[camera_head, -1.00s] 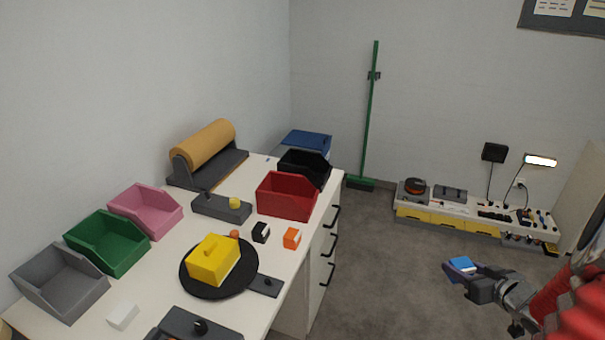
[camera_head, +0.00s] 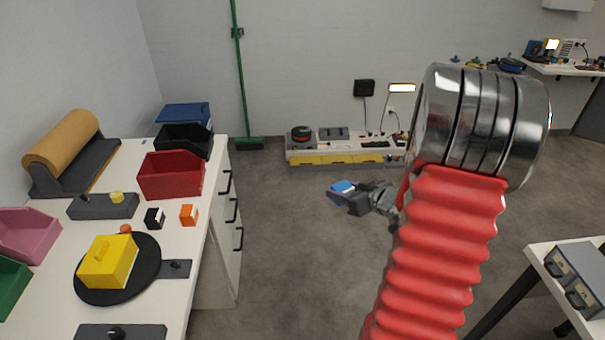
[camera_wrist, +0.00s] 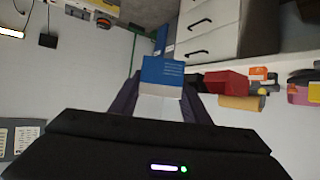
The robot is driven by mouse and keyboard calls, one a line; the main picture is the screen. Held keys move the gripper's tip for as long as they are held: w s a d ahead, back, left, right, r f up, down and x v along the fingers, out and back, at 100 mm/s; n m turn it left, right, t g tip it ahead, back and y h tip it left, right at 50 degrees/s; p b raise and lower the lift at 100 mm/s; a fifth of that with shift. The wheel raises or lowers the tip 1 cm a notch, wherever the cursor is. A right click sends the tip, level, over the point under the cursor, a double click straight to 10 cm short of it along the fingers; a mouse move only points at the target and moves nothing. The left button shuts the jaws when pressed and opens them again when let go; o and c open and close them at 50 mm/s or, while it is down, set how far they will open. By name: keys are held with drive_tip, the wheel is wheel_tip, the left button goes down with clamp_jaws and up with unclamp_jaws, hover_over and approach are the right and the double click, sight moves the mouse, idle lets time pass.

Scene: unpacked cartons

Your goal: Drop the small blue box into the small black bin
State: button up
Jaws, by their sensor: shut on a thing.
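My gripper (camera_head: 343,193) is shut on the small blue box (camera_head: 343,186) and holds it in the air over the floor, to the right of the workbench. In the wrist view the box (camera_wrist: 162,72) shows a blue face and a white lower part between the dark fingers (camera_wrist: 160,95). The small black bin (camera_head: 184,142) stands at the far right end of the workbench, behind the red bin. It is apart from my gripper, and its inside is mostly hidden.
The red bin (camera_head: 172,177) stands in front of the black bin, and a blue container (camera_head: 185,115) is behind it. A yellow box (camera_head: 108,261) sits on a black round plate. A green broom (camera_head: 241,90) leans at the wall. Open floor lies right of the bench.

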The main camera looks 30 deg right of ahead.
drive_tip(key=w+a+r, duration=0.3)
drive_tip(key=w+a, duration=0.3)
drive_tip(key=w, duration=0.1)
drive_tip(key=w+a+r, duration=0.1)
drive_tip(key=w+a, duration=0.2)
drive_tip(key=a, duration=1)
drive_tip(key=w+a+r, duration=0.1)
drive_tip(key=w+a, duration=0.2)
drive_tip(key=a, duration=1)
drive_tip(key=shift+r, duration=0.2)
